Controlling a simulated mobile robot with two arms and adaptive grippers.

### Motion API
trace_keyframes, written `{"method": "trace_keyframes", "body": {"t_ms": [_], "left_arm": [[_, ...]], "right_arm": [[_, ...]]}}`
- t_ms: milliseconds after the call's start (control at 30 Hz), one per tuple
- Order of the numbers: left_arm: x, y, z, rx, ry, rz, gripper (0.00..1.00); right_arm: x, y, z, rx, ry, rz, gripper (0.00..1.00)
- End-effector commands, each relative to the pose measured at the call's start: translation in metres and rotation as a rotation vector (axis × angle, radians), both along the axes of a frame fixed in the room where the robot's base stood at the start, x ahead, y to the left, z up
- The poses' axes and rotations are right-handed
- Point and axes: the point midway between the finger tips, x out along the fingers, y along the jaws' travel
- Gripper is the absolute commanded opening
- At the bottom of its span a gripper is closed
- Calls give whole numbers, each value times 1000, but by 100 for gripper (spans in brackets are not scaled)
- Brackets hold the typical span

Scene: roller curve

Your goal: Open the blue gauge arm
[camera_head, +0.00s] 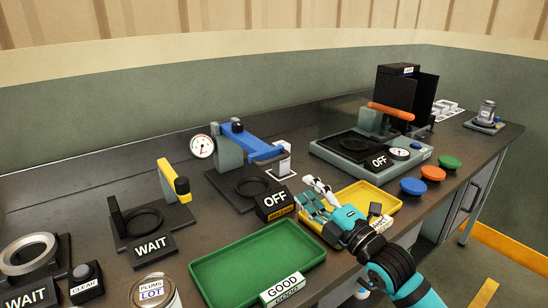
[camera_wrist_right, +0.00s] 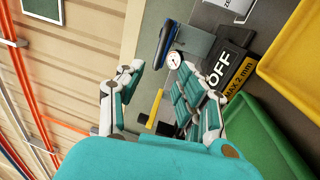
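The blue gauge arm (camera_head: 252,141) reaches from a grey post out over a black base with a round ring (camera_head: 252,186). A white dial gauge (camera_head: 201,146) sits left of the post. The blue arm also shows in the right wrist view (camera_wrist_right: 163,46), beyond my fingers. My right gripper (camera_head: 316,197) is in front and to the right of the gauge station, over the yellow tray, apart from the blue arm. In the wrist view its fingers (camera_wrist_right: 158,92) are spread and empty. My left gripper is out of view.
An OFF sign (camera_head: 274,203) stands in front of the gauge station. The yellow tray (camera_head: 388,199) and green tray (camera_head: 232,268) lie along the front. A yellow-armed station (camera_head: 167,180) is left; a grey press (camera_head: 365,122) and coloured buttons (camera_head: 432,173) are right.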

Motion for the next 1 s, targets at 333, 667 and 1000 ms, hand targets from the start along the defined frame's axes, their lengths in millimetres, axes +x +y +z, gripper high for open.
{"method": "trace_keyframes", "body": {"t_ms": [333,667,1000], "left_arm": [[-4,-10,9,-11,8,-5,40],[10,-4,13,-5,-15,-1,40],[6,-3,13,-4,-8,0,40]], "right_arm": [[62,46,17,2,2,2,36],[100,73,23,-1,2,1,36],[105,77,24,0,1,0,36]]}}
